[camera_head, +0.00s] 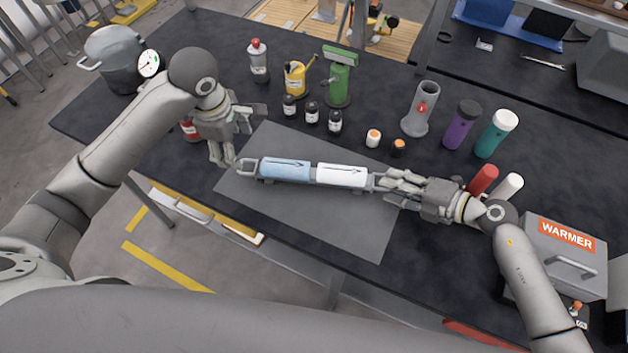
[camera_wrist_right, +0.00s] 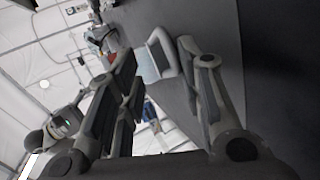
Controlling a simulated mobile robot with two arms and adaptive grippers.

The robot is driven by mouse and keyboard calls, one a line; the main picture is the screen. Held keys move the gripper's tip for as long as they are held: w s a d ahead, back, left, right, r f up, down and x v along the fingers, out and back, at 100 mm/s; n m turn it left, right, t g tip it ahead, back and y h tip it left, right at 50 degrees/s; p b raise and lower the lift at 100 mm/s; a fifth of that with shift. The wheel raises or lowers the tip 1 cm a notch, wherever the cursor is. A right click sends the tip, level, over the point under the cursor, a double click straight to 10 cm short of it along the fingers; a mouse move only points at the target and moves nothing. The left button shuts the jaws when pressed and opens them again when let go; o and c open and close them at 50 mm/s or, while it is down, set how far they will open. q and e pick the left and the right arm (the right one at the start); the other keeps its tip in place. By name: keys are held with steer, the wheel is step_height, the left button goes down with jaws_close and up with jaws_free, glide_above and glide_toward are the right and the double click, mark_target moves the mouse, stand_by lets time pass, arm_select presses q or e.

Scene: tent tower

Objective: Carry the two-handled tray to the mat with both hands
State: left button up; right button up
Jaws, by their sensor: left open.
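The two-handled tray (camera_head: 311,183) lies on the grey mat (camera_head: 290,225) and carries a pale blue cylinder (camera_head: 283,169) and a white cylinder (camera_head: 341,175), both with dark arrows. Its left handle (camera_head: 246,168) is a grey loop. My left gripper (camera_head: 243,134) is open and empty, above and beside that handle, with one finger close to it. My right gripper (camera_head: 392,184) is at the tray's right end. In the right wrist view its fingers are spread, with the grey handle (camera_wrist_right: 167,54) beyond and between them. Whether they touch it cannot be told.
Small dark bottles (camera_head: 311,113), orange-capped jars (camera_head: 374,138), a grey stand (camera_head: 420,112), and purple (camera_head: 462,126) and teal (camera_head: 494,136) bottles stand behind the mat. A warmer box (camera_head: 562,255) stands at right, a metal pot (camera_head: 115,60) at left. The front mat area is bare.

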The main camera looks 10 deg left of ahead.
step_height(320, 180, up, 8)
steer(key=shift+r, duration=0.25)
steer(key=shift+f, duration=0.1)
stand_by(0.5)
